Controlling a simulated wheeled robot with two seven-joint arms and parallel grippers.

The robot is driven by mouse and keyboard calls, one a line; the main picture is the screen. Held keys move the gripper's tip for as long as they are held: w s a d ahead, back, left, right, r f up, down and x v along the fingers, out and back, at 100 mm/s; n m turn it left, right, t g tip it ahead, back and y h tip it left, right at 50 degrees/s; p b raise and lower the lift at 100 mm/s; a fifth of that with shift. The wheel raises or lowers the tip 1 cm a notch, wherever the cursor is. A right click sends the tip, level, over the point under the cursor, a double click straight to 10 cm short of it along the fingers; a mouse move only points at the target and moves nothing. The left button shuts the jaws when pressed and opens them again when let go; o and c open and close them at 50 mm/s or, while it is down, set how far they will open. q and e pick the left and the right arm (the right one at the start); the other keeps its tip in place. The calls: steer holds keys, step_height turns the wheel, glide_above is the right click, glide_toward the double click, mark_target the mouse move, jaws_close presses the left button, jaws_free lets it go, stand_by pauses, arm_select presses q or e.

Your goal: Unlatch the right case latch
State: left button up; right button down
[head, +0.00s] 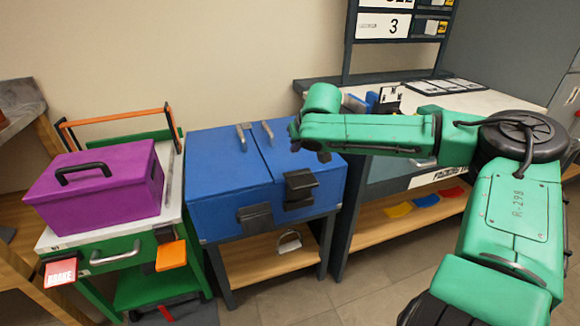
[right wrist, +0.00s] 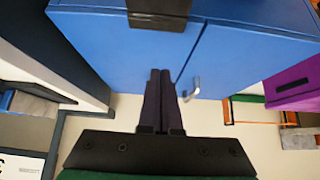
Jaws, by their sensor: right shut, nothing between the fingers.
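The blue case (head: 222,176) sits on a low stand, its lid down. Its right latch (head: 300,181) is dark, on the front, with an upper piece jutting out and a lower piece below it. The left latch (head: 255,217) is a dark block lower on the front. My right gripper (head: 323,156) is above the right part of the lid, its fingers shut and empty. In the right wrist view the shut fingertips (right wrist: 160,72) point toward a dark latch part (right wrist: 158,14), apparently apart from it. Whether the right latch is hooked is unclear. My left gripper is out of view.
Two metal handles (head: 242,137) stand on the lid. A purple toolbox (head: 100,190) sits on a cart (head: 58,238) at left. A white-topped workbench (head: 440,98) stands at right, behind my right arm. The floor in front of the stand is clear.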

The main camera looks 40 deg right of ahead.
mark_target(291, 169)
steer(key=b+x, duration=0.2)
steer(key=x, duration=0.7)
steer(key=shift+d+f, duration=0.1)
steer(key=shift+f, duration=0.15)
steer(key=shift+w+f, duration=0.2)
steer(key=shift+f, duration=0.1)
steer(key=shift+s+a+r, duration=0.1)
steer(key=shift+s+a, duration=0.2)
steer(key=shift+s, duration=0.6)
steer(key=shift+s+a+r, duration=0.1)
steer(key=shift+s+a, duration=0.2)
steer(key=shift+s, duration=0.65)
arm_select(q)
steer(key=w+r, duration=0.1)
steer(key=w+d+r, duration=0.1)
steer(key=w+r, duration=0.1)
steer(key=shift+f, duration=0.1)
arm_select(e)
steer(key=shift+f, duration=0.1)
